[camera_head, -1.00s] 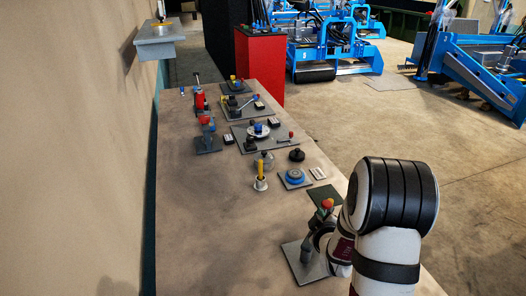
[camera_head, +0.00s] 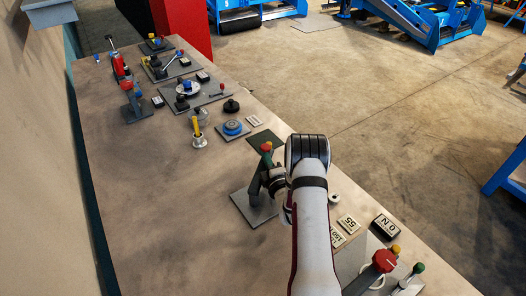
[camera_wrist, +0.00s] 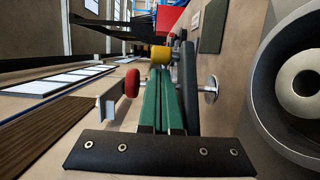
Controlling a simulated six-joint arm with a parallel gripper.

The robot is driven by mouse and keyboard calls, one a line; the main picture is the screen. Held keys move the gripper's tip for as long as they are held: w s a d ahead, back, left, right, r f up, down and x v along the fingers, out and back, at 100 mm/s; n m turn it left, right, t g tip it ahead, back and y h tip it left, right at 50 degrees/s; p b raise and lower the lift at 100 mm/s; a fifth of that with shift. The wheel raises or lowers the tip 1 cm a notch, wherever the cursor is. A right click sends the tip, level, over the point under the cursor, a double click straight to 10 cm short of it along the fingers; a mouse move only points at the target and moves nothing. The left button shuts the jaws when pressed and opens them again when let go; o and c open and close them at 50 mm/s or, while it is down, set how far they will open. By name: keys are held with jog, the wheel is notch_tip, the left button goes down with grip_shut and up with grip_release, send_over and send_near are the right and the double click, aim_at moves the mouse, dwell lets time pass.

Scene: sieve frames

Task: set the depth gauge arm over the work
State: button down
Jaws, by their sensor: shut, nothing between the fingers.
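A dark upright stand on a grey base plate (camera_head: 252,210), which I take for the depth gauge, stands on the bench just left of my arm in the head view. A red ball knob (camera_head: 267,147) shows at its top. My gripper (camera_wrist: 160,72) has green fingers, which are together with nothing between them. In the wrist view a red knob (camera_wrist: 132,83) is just left of the fingers. A yellow cylinder (camera_wrist: 160,54) is beyond their tips, and a dark bar (camera_wrist: 188,85) lies along their right side. I cannot tell whether they touch. The work under the gauge is not clearly seen.
Knobs in red (camera_head: 384,261) and other colours stand at the near right, by label plates (camera_head: 348,223). A blue disc (camera_head: 233,128) and a yellow-handled piece (camera_head: 198,132) are farther up the bench (camera_head: 150,210). The bench's left side is clear.

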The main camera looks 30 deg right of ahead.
jog(key=shift+w+d, duration=0.1)
jog(key=shift+w, duration=0.5)
jog(key=shift+s+d, duration=0.1)
jog(key=shift+s+d, duration=0.2)
jog(key=shift+s, duration=0.05)
